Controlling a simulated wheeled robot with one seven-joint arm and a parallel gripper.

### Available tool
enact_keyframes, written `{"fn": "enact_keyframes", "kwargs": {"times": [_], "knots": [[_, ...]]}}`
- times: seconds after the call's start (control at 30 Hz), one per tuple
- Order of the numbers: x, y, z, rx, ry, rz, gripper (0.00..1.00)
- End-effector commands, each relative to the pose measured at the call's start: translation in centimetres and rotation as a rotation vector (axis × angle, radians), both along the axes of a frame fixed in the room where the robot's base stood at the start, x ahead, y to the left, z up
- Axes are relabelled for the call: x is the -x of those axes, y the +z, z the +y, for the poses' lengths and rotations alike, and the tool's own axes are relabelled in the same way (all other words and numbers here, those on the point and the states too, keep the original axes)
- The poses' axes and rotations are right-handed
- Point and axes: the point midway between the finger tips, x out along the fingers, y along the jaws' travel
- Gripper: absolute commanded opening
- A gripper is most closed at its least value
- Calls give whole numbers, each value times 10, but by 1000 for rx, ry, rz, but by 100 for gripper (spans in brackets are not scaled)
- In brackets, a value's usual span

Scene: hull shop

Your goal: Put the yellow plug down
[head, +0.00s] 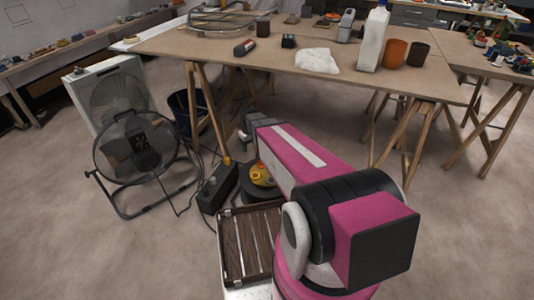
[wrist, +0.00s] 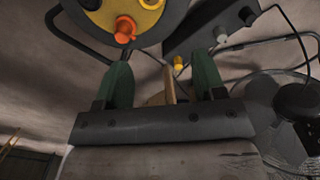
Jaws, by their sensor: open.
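A small yellow plug (wrist: 179,63) shows in the wrist view at the near edge of a dark box (wrist: 215,38) with pale plugs or knobs on it. In the head view this dark box (head: 216,186) lies on the floor, with a yellow spot (head: 227,160) at its far end. My gripper (wrist: 162,62) is open, its two green fingers apart. The yellow plug appears beyond the fingertips, inside the gap; I cannot tell whether it touches a finger. In the head view my arm hides the fingers.
A round dark reel with a yellow face (head: 262,174) and an orange knob or plug (wrist: 125,29) is beside the box. A floor fan (head: 136,150), a box fan (head: 112,92) and cords are to the left. A trestle table (head: 265,52) stands behind. Floor at right is clear.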

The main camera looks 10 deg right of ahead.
Motion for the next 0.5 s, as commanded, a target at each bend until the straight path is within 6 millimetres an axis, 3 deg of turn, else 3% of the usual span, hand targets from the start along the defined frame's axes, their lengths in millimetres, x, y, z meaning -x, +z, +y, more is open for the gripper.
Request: {"fn": "enact_keyframes", "kwargs": {"times": [0.03, 0.2, 0.33, 0.5], "knots": [[44, 24, -12, 0, -59, -2, 64], [123, 68, -35, -1, -245, -2, 64], [159, 87, -44, -2, -336, -4, 64], [173, 95, -49, -1, -383, -3, 64]]}}
